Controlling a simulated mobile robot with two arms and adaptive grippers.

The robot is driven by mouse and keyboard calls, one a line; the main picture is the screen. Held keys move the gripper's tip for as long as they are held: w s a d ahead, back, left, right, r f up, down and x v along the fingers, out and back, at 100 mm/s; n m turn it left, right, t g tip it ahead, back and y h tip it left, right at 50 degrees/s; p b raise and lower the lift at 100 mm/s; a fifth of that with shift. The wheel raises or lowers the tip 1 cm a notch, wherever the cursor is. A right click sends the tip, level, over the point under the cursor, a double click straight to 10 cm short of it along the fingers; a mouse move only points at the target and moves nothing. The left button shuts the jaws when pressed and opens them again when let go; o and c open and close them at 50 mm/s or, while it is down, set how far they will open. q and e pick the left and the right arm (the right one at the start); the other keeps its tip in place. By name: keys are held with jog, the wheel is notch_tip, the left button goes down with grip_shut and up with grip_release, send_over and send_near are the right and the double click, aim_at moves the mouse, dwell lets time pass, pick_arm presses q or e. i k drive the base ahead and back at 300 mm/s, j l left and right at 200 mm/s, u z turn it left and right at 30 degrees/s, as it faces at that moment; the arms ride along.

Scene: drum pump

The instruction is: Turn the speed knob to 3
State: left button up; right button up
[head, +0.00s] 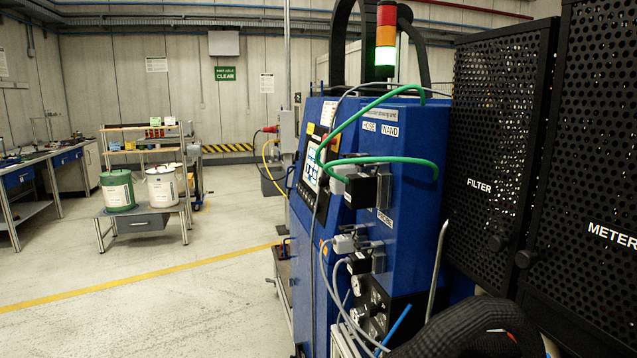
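A tall blue machine cabinet (415,190) stands right of the middle in the head view. A screen (312,165) is on its left-facing front, seen at a steep angle. A small black panel (377,305) with round dials or knobs sits low on the cabinet. I cannot tell which of these, if any, is the speed knob, and no number 3 is readable. Neither of my grippers is in view.
Black perforated doors marked FILTER (490,165) and METER (590,190) stand at the right. A black ribbed hose-like shape (470,330) crosses the bottom right. Green hoses (385,160) loop from the cabinet. A bench holds a green drum (117,190). Open floor lies left.

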aim_at(322, 181)
jog(key=i+j, duration=0.15)
jog(key=j, duration=0.2)
jog(key=i+j, duration=0.1)
jog(key=j, duration=0.25)
jog(key=i+j, duration=0.15)
jog(key=j, duration=0.2)
jog(key=i+j, duration=0.15)
jog(key=j, duration=0.2)
jog(key=z, duration=0.05)
